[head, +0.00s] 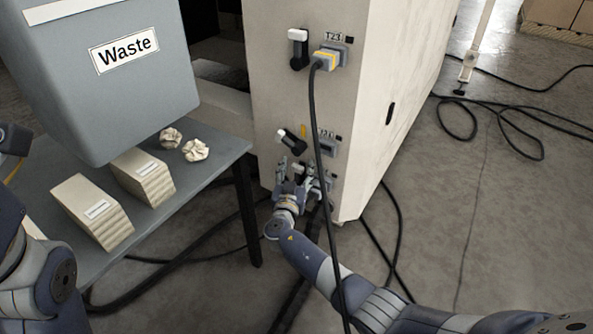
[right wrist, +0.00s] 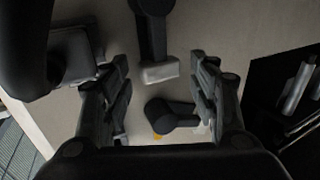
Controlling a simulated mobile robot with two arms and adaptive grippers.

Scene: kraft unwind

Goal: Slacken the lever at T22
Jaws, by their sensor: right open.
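The pale cabinet (head: 275,95) carries stations with black levers and grey sockets. The top station reads T23, with an upright lever (head: 298,50) and a plugged cable. At the middle station a white-tipped lever (head: 291,139) is tilted; the cable partly covers its label (head: 326,134), so I cannot read it surely. My right gripper (head: 302,180) is at the lowest station and hides most of it. In the right wrist view the right gripper (right wrist: 160,105) is open, with a black lever (right wrist: 172,116) between its fingers and another lever (right wrist: 153,35) above. I cannot tell contact. My left gripper is out of view.
A grey Waste bin (head: 120,85) and a table (head: 225,150) with paper stacks (head: 90,212) and crumpled paper (head: 195,151) stand at the left. A black cable (head: 313,110) hangs in front of the cabinet. Cables lie on the floor, with clear floor (head: 490,210) at right.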

